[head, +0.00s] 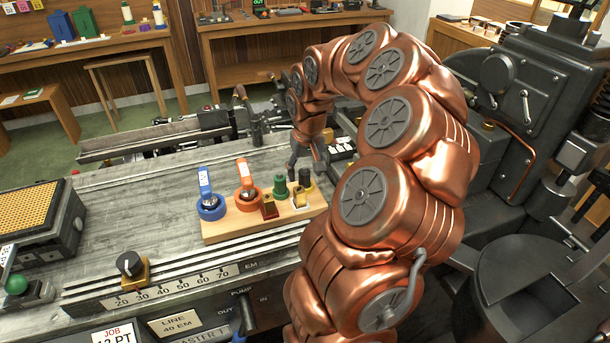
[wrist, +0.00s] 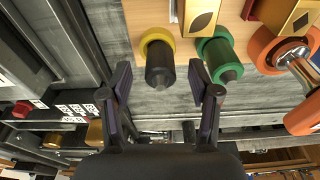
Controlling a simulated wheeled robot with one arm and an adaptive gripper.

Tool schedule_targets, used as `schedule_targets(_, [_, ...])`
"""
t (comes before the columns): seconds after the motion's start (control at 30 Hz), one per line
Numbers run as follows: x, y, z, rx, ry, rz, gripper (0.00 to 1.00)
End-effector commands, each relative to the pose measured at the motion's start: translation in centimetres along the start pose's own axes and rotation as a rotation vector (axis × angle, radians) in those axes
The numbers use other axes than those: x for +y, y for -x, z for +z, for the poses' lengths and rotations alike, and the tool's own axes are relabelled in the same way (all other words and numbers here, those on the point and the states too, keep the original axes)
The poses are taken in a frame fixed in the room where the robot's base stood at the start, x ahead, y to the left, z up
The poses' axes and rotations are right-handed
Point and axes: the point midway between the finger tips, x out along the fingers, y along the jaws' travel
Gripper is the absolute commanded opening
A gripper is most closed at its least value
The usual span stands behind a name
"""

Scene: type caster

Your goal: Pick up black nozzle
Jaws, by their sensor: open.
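The black nozzle (head: 305,177) stands in a yellow ring at the right end of a wooden board (head: 220,229) in the head view. In the wrist view the black nozzle (wrist: 160,70) lies between the two finger lines, with its yellow ring beyond it. My gripper (head: 304,164) is just above and behind the nozzle in the head view. In the wrist view my gripper (wrist: 160,78) is open, one finger on each side of the nozzle, with visible gaps. Nothing is held. Whether the fingertips are level with the nozzle I cannot tell.
A green nozzle (head: 280,188) stands close beside the black one, near the right finger in the wrist view (wrist: 223,58). The board also holds an orange-ringed tool (head: 247,193), a blue-ringed tool (head: 210,206) and small brass blocks. Grey machine bed surrounds the board.

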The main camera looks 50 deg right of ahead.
Motion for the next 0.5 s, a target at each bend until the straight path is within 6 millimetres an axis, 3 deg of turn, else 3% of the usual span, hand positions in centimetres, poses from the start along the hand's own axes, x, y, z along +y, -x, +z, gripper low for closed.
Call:
schedule_targets(0.2, [0.1, -2.1, -0.1, 0.002, -0.002, 0.0, 0.62])
schedule_targets(0.4, [0.0, -2.3, -0.1, 0.003, -0.002, 0.0, 0.62])
schedule_targets(0.5, [0.0, -2.3, -0.1, 0.003, -0.001, 0.0, 0.52])
